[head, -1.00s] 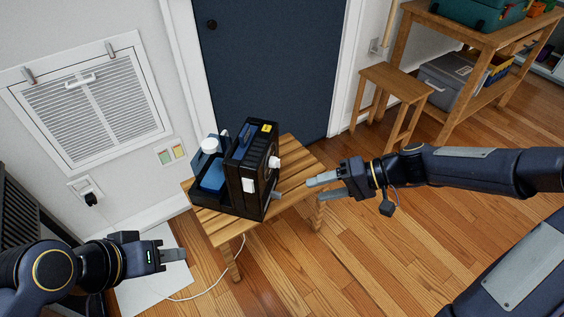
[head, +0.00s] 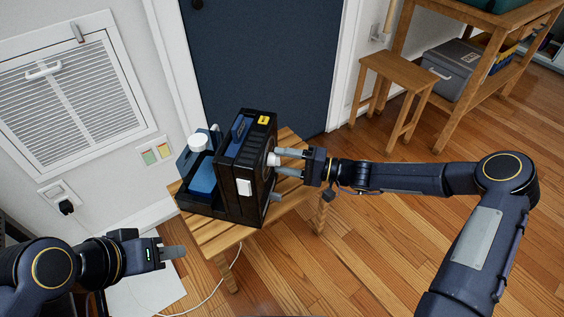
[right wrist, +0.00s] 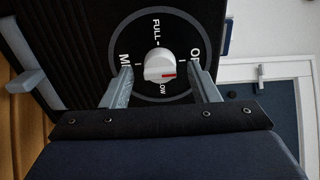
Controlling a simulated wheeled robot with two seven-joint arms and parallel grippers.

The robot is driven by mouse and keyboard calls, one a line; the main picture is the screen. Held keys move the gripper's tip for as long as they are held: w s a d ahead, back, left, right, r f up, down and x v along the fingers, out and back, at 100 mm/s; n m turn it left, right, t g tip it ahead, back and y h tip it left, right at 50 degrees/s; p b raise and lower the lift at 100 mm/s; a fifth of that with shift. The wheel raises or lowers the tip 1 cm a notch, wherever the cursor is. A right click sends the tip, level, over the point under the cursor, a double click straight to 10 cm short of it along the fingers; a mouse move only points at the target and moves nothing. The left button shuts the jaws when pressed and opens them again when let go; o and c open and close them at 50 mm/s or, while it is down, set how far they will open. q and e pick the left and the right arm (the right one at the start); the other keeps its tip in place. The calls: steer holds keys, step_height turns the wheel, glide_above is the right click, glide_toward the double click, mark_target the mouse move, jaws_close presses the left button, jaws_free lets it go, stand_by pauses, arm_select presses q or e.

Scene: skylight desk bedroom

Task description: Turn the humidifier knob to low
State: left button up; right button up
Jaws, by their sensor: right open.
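The humidifier (head: 238,180), a black box unit with a blue tank, stands on a small wooden table. Its white knob (right wrist: 159,66) sits in a round dial marked FULL, MI-, O- and LOW, some lettering partly covered. The knob's red mark lies on its lower right side, toward the area between O- and LOW. My right gripper (head: 292,162) is open, its fingers on either side of the knob; in the right wrist view (right wrist: 163,85) gaps show between fingers and knob. My left gripper (head: 174,253) is left of the table, away from the humidifier; its finger gap is unclear.
The wooden table (head: 222,238) is small, with bare top right of the unit. A grey lever-like part (right wrist: 25,81) juts from the humidifier. A white cord (head: 207,295) runs on the floor. A stool (head: 396,75) and shelf stand at back right.

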steer(key=shift+w+a, duration=0.1)
steer(key=shift+a, duration=0.35)
steer(key=c, duration=1)
steer(key=shift+m, duration=0.3)
steer(key=m+p, duration=0.9)
steer(key=m, duration=0.8)
